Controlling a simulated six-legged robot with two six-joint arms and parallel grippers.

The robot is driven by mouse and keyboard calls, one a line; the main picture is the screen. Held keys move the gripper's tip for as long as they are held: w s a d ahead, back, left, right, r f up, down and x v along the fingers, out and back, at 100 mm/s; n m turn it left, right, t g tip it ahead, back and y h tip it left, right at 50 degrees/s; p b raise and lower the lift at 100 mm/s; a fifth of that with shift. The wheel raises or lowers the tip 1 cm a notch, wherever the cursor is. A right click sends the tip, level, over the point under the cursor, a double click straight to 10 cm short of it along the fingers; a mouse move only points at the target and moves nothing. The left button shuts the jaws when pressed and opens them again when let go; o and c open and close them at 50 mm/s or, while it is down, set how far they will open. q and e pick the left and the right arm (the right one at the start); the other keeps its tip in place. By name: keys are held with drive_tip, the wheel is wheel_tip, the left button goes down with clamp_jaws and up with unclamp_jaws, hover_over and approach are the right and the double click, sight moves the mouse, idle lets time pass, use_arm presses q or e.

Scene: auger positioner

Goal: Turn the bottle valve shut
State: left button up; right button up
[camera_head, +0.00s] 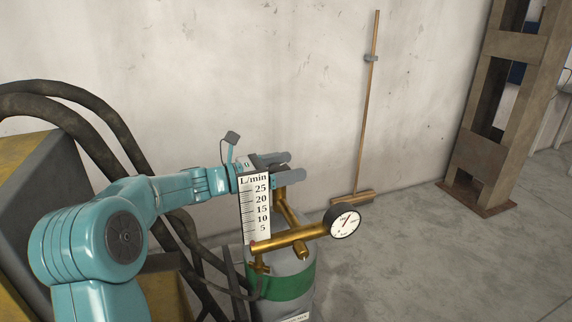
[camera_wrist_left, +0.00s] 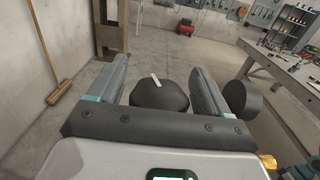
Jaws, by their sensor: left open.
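The bottle (camera_head: 285,288) is a grey cylinder with a green band, standing upright at the lower middle of the head view. Brass fittings (camera_head: 290,237) with a round white gauge (camera_head: 343,221) sit on its top. My left gripper (camera_head: 288,166) is over the bottle top, fingers pointing right. In the left wrist view a dark rounded valve knob (camera_wrist_left: 160,96) with a white mark lies between the open fingers of my left gripper (camera_wrist_left: 158,75). I cannot tell whether either finger touches it. The knob is hidden in the head view. My right gripper is out of view.
A white L/min scale (camera_head: 256,212) stands upright in front of the fittings. A broom (camera_head: 367,110) leans on the wall behind. A steel post (camera_head: 490,120) stands at right. A workbench (camera_wrist_left: 285,70) shows in the wrist view. Floor right of the bottle is clear.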

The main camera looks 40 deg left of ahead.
use_arm(q)
drive_tip(key=c, duration=1)
